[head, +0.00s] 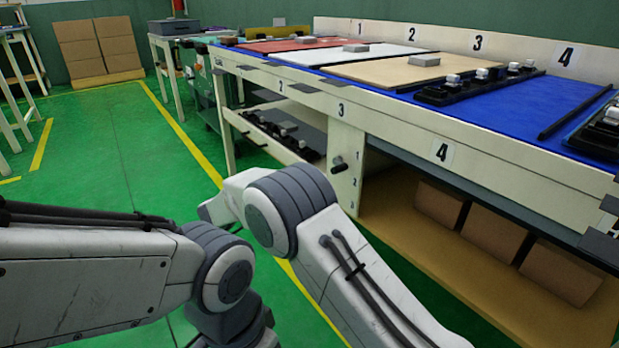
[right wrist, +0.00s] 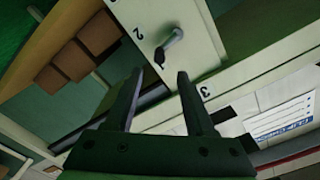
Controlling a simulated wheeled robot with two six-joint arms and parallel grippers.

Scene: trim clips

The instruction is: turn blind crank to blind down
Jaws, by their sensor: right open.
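The blind crank (head: 338,163) is on a pale upright panel (head: 345,185) under the front edge of the workbench. The panel carries small printed numbers. In the right wrist view the crank (right wrist: 172,42) has a light grey arm and a dark end. My right gripper (right wrist: 160,72) is open and empty, its fingertips pointing at the panel with the crank just beyond them. I cannot tell the exact distance. In the head view my right arm hides this gripper. My left arm shows at the left, but its gripper does not. I cannot clearly make out the blind.
The workbench edge (head: 440,152) runs close above the crank. Cardboard boxes (head: 495,230) stand on the lower shelf right of the panel, and dark parts (head: 285,130) lie on a shelf to its left. The green floor (head: 90,170) at the left is clear.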

